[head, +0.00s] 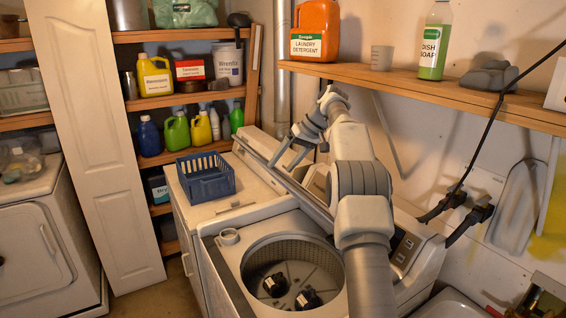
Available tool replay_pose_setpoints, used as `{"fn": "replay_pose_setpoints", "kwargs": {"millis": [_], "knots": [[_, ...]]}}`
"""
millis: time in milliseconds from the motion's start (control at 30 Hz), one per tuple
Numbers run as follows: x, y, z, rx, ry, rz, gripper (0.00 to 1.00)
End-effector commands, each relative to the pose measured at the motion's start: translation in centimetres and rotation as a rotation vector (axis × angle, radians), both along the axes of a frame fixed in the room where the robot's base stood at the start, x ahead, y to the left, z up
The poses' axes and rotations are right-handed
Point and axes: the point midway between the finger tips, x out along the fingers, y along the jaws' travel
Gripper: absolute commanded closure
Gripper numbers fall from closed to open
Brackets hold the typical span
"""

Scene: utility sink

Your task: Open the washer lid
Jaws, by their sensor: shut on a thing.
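The white washer (222,262) stands in the lower middle with its top opening uncovered. The metal drum shows inside, with two dark round objects at the bottom. The washer lid (302,196) appears raised at the back of the opening, seen nearly edge-on as a long slanted pale panel. My gripper (284,158) is at the upper edge of this panel, shut on it as far as I can see. My arm comes from the bottom right, bends above the washer and hides part of the lid and opening.
A blue basket (206,180) sits on the neighboring white machine, left of the lid. A wooden shelf (430,91) with an orange detergent jug (315,32) and green dish soap bottle (434,42) runs above my arm. Black cords hang at the right.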

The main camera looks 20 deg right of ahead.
Motion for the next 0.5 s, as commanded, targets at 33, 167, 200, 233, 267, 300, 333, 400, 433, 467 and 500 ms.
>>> {"fn": "replay_pose_setpoints", "kwargs": {"millis": [33, 167, 200, 233, 267, 300, 333, 400, 433, 467, 500], "knots": [[-0.1, -0.5, -0.5, -0.008, 0.008, -0.007, 0.47], [-0.1, -0.6, -0.2, -0.008, 0.007, -0.006, 0.47], [-0.2, -0.7, 0.0, -0.009, 0.006, -0.006, 0.47], [-0.3, -0.8, 0.2, -0.008, 0.005, -0.006, 0.47], [-0.4, -0.9, 0.4, -0.008, 0.005, -0.006, 0.47], [-0.5, -1.2, 0.8, -0.009, 0.004, -0.007, 0.47], [-0.6, -1.4, 1.2, -0.009, 0.003, -0.007, 0.47], [-0.9, -1.8, 2.1, -0.008, 0.002, -0.007, 0.47], [-0.9, -1.8, 2.2, -0.007, 0.003, -0.006, 0.47], [-1.0, -1.9, 2.4, -0.007, 0.001, -0.005, 0.47], [-1.0, -2.0, 2.7, -0.005, 0.002, -0.003, 0.47]]}}
